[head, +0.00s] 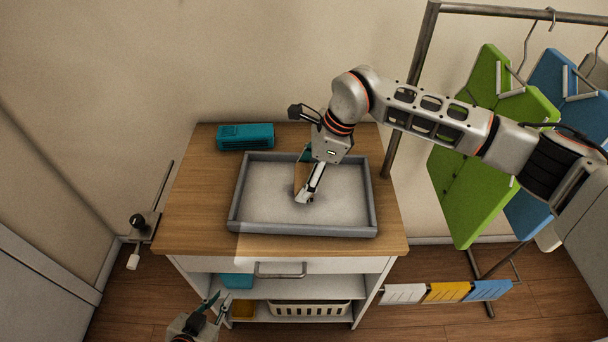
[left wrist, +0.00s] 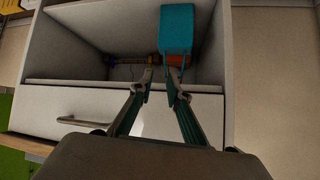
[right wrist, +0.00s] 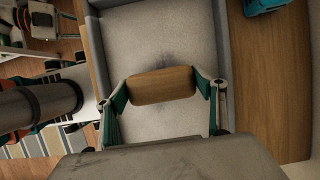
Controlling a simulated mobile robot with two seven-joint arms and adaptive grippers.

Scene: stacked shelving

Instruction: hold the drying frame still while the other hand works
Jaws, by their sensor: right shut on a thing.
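My right gripper (head: 304,192) reaches in from the right over a grey-rimmed tray (head: 300,231) on the wooden cabinet top. It is shut on a wooden block (right wrist: 162,86), held between its fingertips over the tray's pale, dark-smudged floor. My left gripper (head: 215,302) is low in front of the cabinet's open shelves, fingers apart and empty. In the left wrist view its fingertips overlap a teal box (left wrist: 177,29); I cannot tell if they touch. No drying frame is certain; a metal rack (head: 411,85) with hanging green and blue pieces stands at right.
A teal box (head: 245,137) lies at the cabinet top's back left. A drawer handle (head: 280,270) sticks out in front. A white basket (head: 310,309) stands on the lower shelf. White, yellow (head: 447,292) and blue cloths hang low at right.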

